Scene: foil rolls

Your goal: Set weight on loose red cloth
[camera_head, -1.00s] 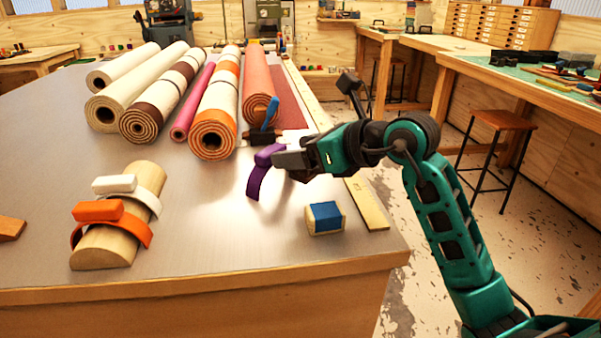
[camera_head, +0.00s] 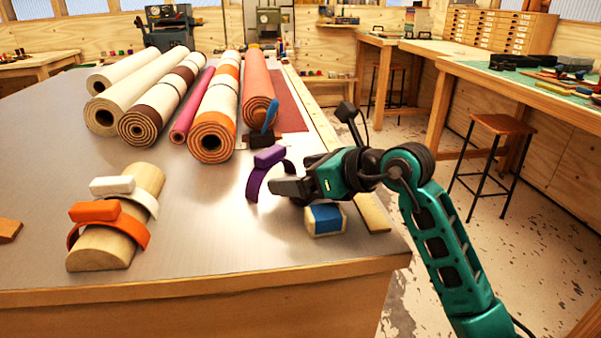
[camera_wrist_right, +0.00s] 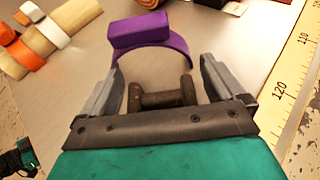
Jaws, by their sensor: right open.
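The loose red cloth (camera_head: 291,112) lies flat on the table beside and under the red roll (camera_head: 258,88). A blue and cream block (camera_head: 325,219) rests near the table's front right corner. My right gripper (camera_head: 275,187) is open, low over the table behind that block. A purple arched clip (camera_head: 268,157) stands on the table just beyond its fingers. In the right wrist view, the purple clip (camera_wrist_right: 152,35) lies ahead of the open fingers (camera_wrist_right: 163,75).
Several rolls (camera_head: 212,132) lie to the left of the red one. A wooden half-round (camera_head: 100,250) carries an orange clip (camera_head: 95,211) and a white clip (camera_head: 112,186). A wooden ruler (camera_head: 373,213) runs along the right edge. The table's middle is clear.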

